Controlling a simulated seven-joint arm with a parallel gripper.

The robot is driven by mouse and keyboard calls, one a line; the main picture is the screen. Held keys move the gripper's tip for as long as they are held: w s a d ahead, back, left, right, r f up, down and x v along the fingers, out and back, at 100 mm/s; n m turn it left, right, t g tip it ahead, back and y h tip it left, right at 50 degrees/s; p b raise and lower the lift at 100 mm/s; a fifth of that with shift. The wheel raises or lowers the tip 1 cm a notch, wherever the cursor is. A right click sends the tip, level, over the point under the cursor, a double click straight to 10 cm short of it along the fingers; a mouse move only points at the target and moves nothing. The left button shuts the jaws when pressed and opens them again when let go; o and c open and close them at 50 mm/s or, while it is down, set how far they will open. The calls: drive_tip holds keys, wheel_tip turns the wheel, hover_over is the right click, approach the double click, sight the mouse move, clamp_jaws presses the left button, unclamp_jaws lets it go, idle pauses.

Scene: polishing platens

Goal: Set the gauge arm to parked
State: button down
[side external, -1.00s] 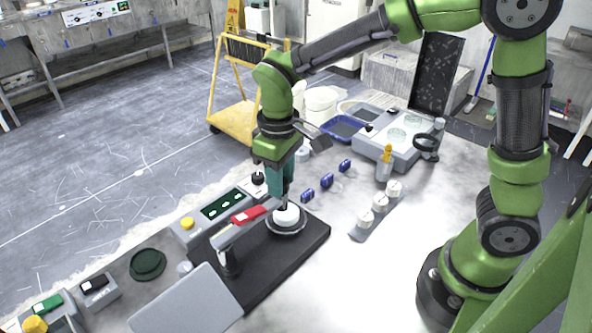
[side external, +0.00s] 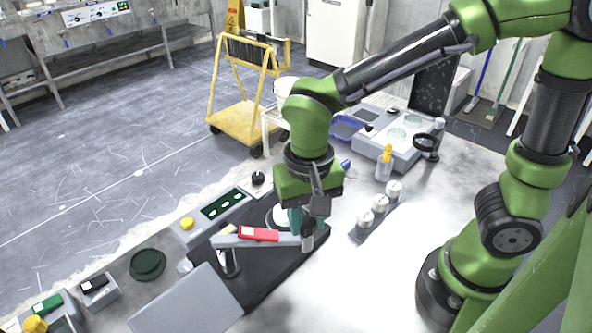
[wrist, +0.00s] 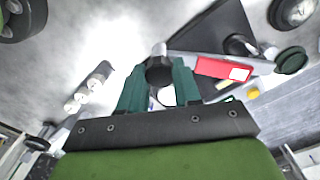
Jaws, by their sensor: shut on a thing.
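The gauge arm (side external: 275,240) is a grey bar with a red label, pivoting on a post (side external: 230,262) at the left of a black base plate (side external: 262,283). In the wrist view the knob (wrist: 159,66) sits between the fingertips and the red label (wrist: 222,69) shows to the right. A round platen with a white top (side external: 280,216) lies behind the bar, partly hidden by my gripper. No parked mark is readable.
A control box with a green display (side external: 222,204) and yellow button (side external: 187,223) stands left of the plate. A grey panel (side external: 190,303) is in front. White-capped containers (side external: 379,204) stand in a row to the right. Bare bench (side external: 345,285) lies front right.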

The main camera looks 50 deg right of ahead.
drive_tip(key=shift+s+a+r+m, duration=0.1)
drive_tip(key=shift+s+a+m, duration=0.5)
drive_tip(key=shift+a+m, duration=0.2)
drive_tip(key=shift+s+a+m, duration=0.6)
drive_tip(key=shift+a+m, duration=0.2)
drive_tip(key=c, duration=0.8)
unclamp_jaws()
wheel_tip(320, 180, up, 17)
drive_tip(key=shift+f, duration=0.1)
